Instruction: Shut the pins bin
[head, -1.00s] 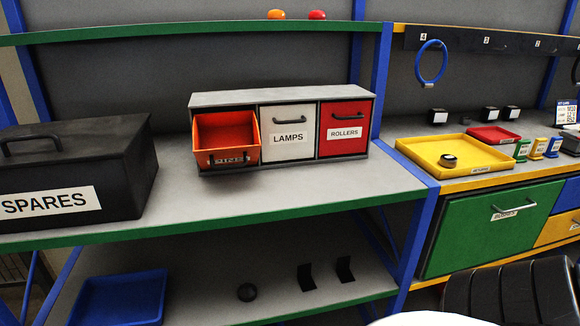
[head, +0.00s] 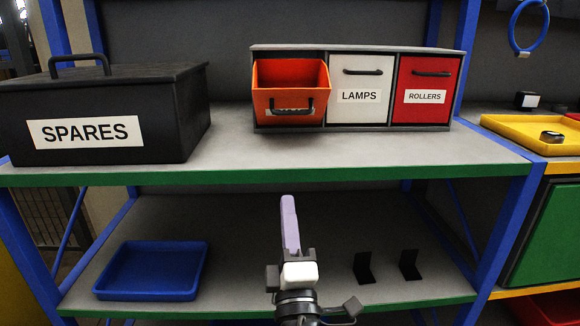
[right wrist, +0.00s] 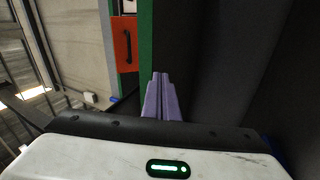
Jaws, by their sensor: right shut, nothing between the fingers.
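The orange pins bin (head: 285,82) sits in the left bay of a three-bin grey cabinet (head: 350,49). It is tilted out at the top, so its open inside shows. Its dark handle (head: 292,107) crosses the front and partly hides the label. My right gripper (head: 288,200) is shut and empty, its lilac fingers pointing up, below the bin and in front of the shelf's green edge. In the right wrist view the shut fingers (right wrist: 160,77) show close to the green edge, with the orange bin front (right wrist: 125,46) beyond. My left gripper is not in view.
The white lamps bin (head: 360,115) and red rollers bin (head: 427,112) are flush in their bays. A black spares box (head: 100,95) stands left on the same shelf (head: 230,150), with bare shelf between. A blue tray (head: 150,290) lies on the lower shelf.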

